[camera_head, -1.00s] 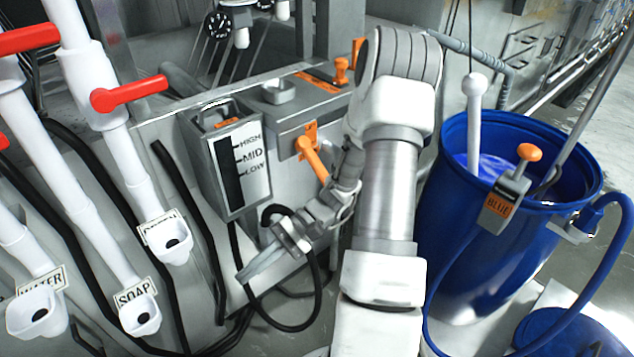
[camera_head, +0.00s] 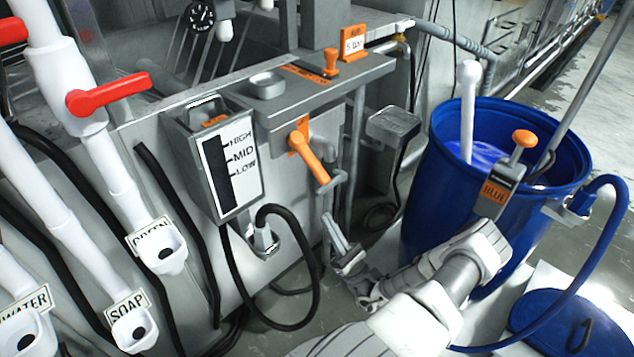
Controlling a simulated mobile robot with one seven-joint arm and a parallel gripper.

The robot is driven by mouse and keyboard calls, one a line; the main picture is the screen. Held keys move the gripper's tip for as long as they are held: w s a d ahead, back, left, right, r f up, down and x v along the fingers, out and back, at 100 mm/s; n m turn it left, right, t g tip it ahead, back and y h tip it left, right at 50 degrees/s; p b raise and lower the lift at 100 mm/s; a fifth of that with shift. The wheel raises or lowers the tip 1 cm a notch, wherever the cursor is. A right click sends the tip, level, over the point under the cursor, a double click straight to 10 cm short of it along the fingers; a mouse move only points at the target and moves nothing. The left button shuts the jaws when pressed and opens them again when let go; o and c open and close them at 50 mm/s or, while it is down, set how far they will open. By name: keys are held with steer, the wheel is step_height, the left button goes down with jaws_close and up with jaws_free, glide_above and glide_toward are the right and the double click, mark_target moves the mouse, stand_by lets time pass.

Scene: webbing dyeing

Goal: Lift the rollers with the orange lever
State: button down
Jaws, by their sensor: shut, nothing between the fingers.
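The orange lever (camera_head: 313,164) sticks out from an orange plate on the front of the grey machine and slants down to the right. My gripper (camera_head: 334,230) is below the lever, pointing upward, with its fingers together and nothing held. A gap shows between the fingertips and the lever's lower end. The rollers cannot be made out clearly in this view.
A small orange knob (camera_head: 331,62) stands on the machine top. A level gauge (camera_head: 232,165) hangs left of the lever, with a black hose (camera_head: 317,270) looping below. A blue barrel (camera_head: 423,180) stands right. Red-handled white pipes (camera_head: 108,95) are at left.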

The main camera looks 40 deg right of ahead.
mark_target(320, 183)
steer(key=shift+s+d+m+h, duration=0.15)
steer(key=shift+m+h, duration=0.15)
steer(key=shift+h, duration=0.2)
steer(key=w+r, duration=0.4)
steer(key=r, duration=0.6)
steer(key=shift+w+a+r, duration=0.2)
steer(key=shift+r, duration=0.15)
steer(key=shift+r, duration=0.1)
steer(key=shift+s+r+g+p, duration=0.15)
steer(key=shift+r+g+p, duration=0.2)
steer(key=shift+p, duration=0.5)
steer(key=shift+s+f, duration=0.1)
steer(key=shift+f, duration=0.05)
